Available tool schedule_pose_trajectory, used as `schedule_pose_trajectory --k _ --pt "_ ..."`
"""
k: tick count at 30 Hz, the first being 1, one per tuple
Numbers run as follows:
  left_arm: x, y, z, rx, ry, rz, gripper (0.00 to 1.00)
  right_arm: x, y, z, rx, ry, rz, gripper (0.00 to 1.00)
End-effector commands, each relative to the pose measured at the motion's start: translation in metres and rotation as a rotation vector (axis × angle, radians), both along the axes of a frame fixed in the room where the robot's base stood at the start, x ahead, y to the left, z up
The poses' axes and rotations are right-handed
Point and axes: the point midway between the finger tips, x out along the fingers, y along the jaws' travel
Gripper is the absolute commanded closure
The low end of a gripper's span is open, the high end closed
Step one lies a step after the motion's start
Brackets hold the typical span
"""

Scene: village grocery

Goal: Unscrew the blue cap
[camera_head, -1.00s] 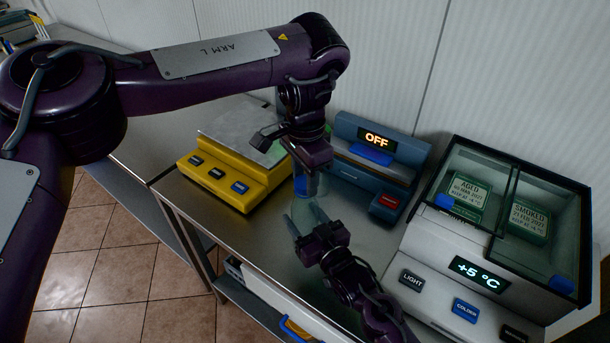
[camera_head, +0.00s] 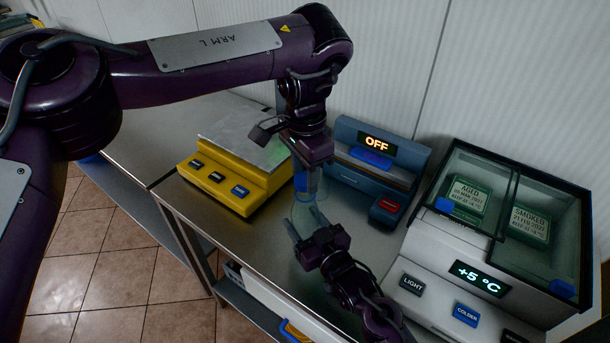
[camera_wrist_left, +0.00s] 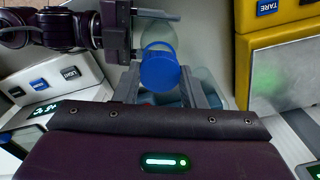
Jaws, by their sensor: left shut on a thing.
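The blue cap (camera_wrist_left: 159,70) is between the two fingers of my left gripper (camera_wrist_left: 168,85) in the left wrist view. In the head view my left gripper (camera_head: 304,172) points down, shut on the cap (camera_head: 300,182), which is partly hidden. A clear, greenish jar (camera_head: 304,214) stands upright below the cap; the wrist view does not settle whether cap and jar still touch. My right gripper (camera_head: 304,233) comes in low from the right, its spread fingers at the jar. I cannot tell whether they press on it.
A yellow scale (camera_head: 225,190) stands left of the jar and a blue device reading OFF (camera_head: 375,165) stands behind it. A glass-topped cooler (camera_head: 480,265) stands to the right. The steel counter's front edge is close to the jar.

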Motion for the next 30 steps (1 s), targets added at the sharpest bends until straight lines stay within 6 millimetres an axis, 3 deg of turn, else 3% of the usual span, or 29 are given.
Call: schedule_pose_trajectory --k 11,21,29,30 --pt "0.0 0.0 0.003 0.001 0.001 0.0 0.9 0.0 0.0 0.0 0.0 0.0 0.0 1.0" --pt "0.0 0.0 0.038 0.002 -0.003 0.0 0.9 0.0 0.0 0.0 0.0 0.0 0.0 1.0" --pt "0.0 0.0 0.042 0.001 0.001 0.0 0.9 0.0 0.0 0.0 0.0 0.0 0.0 1.0" --pt "0.0 0.0 0.042 0.001 0.001 0.0 0.9 0.0 0.0 0.0 0.0 0.0 0.0 0.45"
